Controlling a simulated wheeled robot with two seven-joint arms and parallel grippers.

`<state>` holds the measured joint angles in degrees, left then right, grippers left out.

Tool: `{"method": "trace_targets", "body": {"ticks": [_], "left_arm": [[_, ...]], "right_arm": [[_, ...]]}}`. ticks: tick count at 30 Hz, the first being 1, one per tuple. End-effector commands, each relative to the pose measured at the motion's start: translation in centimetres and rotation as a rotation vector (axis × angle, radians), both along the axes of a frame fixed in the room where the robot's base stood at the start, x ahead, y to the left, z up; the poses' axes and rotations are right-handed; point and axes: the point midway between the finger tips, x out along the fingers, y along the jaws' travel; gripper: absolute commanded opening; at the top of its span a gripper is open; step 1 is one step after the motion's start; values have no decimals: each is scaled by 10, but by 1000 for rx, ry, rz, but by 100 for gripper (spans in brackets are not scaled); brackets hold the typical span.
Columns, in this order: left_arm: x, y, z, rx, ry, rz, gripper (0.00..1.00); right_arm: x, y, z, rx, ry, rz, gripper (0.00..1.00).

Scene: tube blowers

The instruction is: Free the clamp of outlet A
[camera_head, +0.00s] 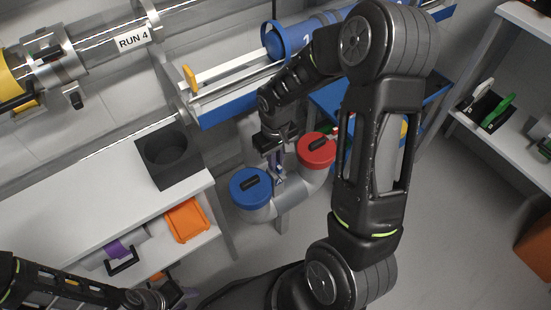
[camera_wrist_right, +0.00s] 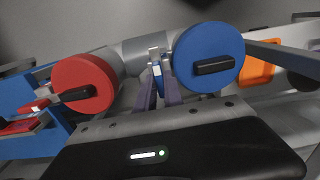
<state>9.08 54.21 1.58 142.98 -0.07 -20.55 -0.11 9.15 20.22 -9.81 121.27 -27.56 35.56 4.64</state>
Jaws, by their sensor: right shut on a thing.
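A grey forked pipe (camera_head: 258,213) carries a blue cap (camera_head: 251,188) and a red cap (camera_head: 317,150), each with a black handle. No letter is readable on either outlet. My right gripper (camera_head: 279,174) is between the two caps, close to the blue one. In the right wrist view its fingers (camera_wrist_right: 160,85) are shut on a small clamp lever (camera_wrist_right: 155,58), metal and blue, beside the blue cap (camera_wrist_right: 208,60). A red and silver clamp piece (camera_wrist_right: 36,106) shows left of the red cap (camera_wrist_right: 80,84). My left gripper (camera_head: 170,293) is low at the left; its fingers are unclear.
A white bench (camera_head: 100,180) at the left holds a black holder (camera_head: 168,160). An orange bin (camera_head: 187,220) and a purple item are below. A clear pipe labelled RUN 4 (camera_head: 133,40) and a blue cylinder (camera_head: 288,38) are above. A white shelf (camera_head: 515,135) stands at right.

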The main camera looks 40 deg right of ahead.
Motion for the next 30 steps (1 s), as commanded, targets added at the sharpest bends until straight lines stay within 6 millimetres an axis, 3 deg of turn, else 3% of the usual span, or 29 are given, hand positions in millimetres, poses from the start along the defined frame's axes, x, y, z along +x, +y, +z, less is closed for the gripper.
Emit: {"method": "trace_targets", "body": {"ticks": [11,12,19,30], "left_arm": [[0,0,0,0,0,0,36],[0,0,0,0,0,0,36],[0,0,0,0,0,0,36],[0,0,2,0,0,0,36]], "right_arm": [[1,0,0,-1,-2,9,0],[1,0,0,-1,-2,8,15],[0,0,0,-1,-1,7,34],[1,0,7,-1,-2,6,34]]}}
